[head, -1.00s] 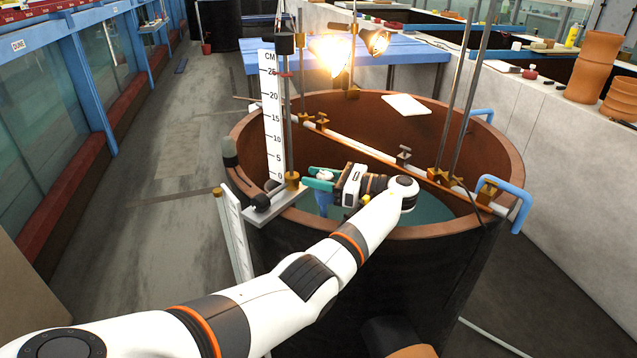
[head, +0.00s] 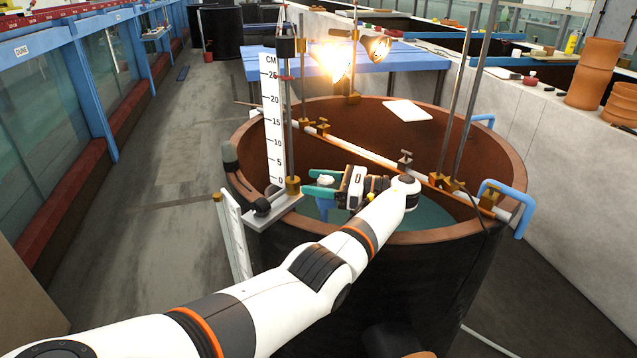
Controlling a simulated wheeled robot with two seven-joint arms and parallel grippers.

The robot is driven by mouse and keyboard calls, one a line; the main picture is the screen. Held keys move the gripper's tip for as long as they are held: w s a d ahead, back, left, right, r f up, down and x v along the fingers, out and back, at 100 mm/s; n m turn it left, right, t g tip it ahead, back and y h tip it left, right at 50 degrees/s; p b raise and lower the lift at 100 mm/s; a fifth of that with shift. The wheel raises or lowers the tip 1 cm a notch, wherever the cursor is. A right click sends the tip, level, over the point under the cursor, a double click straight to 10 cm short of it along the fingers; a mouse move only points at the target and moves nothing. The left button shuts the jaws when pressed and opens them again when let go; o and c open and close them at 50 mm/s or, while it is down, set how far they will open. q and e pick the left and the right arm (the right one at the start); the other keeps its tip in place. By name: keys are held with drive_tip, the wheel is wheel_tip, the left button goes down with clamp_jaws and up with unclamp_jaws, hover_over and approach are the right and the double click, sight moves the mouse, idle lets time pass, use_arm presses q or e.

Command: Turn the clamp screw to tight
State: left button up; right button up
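My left gripper (head: 321,182) is over the near left part of the round tank, its teal fingers pointing left. The fingers are apart, with a small pale shape between them that I cannot identify. Just left of the fingertips, a brass clamp (head: 293,186) sits at the foot of the gauge rod beside the white CM scale (head: 272,120); a gap seems to show between them. Another clamp with a dark screw head (head: 405,157) stands on the white cross bar, right of and beyond the gripper. I cannot tell which screw is the clamp screw. My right gripper is not in view.
The brown tank rim (head: 440,237) runs around the gripper, with water inside. The white cross bar (head: 365,153) spans the tank, with brass clamps and upright rods. Lit lamps (head: 334,62) hang behind. A blue pipe (head: 512,205) hooks over the right rim.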

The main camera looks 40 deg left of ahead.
use_arm(q)
wheel_tip(320, 180, up, 10)
idle(0.7)
drive_tip(key=shift+f, duration=0.1)
